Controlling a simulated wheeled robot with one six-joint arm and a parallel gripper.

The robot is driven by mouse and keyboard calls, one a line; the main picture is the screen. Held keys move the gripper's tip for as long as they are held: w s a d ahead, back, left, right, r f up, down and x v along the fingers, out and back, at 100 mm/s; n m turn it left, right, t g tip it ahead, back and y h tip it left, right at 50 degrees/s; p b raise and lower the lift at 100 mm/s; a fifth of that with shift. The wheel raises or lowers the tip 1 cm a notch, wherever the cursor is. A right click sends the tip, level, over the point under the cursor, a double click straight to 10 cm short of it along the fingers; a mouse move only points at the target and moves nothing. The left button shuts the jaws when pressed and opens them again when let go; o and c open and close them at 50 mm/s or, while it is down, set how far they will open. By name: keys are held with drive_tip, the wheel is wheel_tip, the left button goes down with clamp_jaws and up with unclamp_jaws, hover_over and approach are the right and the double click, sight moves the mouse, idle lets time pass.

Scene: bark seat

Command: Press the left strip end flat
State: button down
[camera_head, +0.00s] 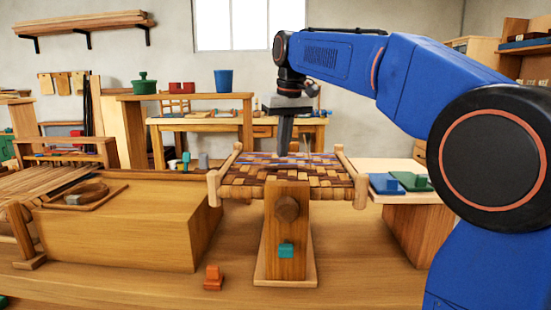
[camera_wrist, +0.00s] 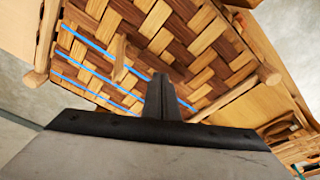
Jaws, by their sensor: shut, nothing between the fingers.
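The woven bark seat (camera_head: 260,182) has a checker of light and dark brown strips inside a wooden frame with rounded corner posts. It fills much of the wrist view (camera_wrist: 205,50), where several blue lines cross one side. A light tan strip end (camera_wrist: 119,58) sticks up from the weave there, beside my fingers; I cannot tell from this whether it is the left one. My gripper (camera_head: 284,152) points down over the far middle part of the seat, fingers shut and empty. In the wrist view its fingertips (camera_wrist: 160,82) overlap the weave; contact is unclear.
An orange block (camera_head: 213,278) lies on the bench. A wooden chest (camera_head: 120,235) is at left. Blue and green blocks (camera_head: 410,181) are on a side table at right.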

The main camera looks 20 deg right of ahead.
sight(283, 167)
drive_tip(key=shift+r, duration=2.75)
